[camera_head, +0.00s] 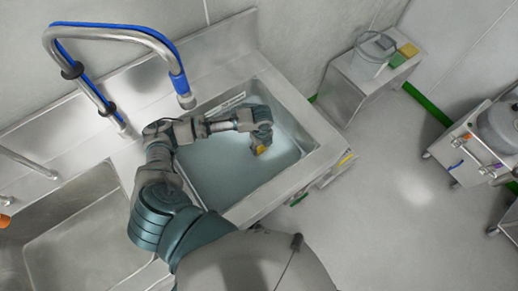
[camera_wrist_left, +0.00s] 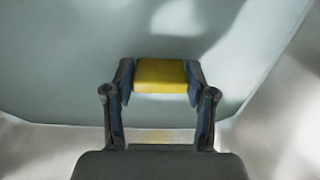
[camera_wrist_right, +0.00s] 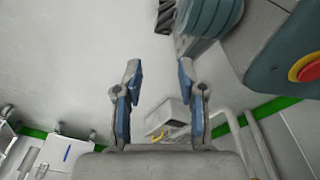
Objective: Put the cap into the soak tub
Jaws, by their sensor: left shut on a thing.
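The yellow cap (camera_wrist_left: 160,75) is held between the two fingers of my left gripper (camera_wrist_left: 160,84), which is shut on it. In the head view the cap (camera_head: 260,150) shows as a small yellow piece below my left gripper (camera_head: 262,146). Both are over the soak tub (camera_head: 215,187), a square basin with blue-grey liquid or lining. In the left wrist view the pale tub surface (camera_wrist_left: 60,60) lies behind the cap; I cannot tell whether the cap touches it. My right gripper (camera_wrist_right: 160,90) is open and empty, with floor beyond its fingers.
A blue and steel faucet (camera_head: 178,82) arches at the back left of the tub. An empty sink (camera_head: 75,240) lies at the left. A small steel stand (camera_head: 345,90) holds a clear bucket (camera_head: 373,52) and yellow and green blocks. A wheeled cart (camera_head: 465,155) stands at the right.

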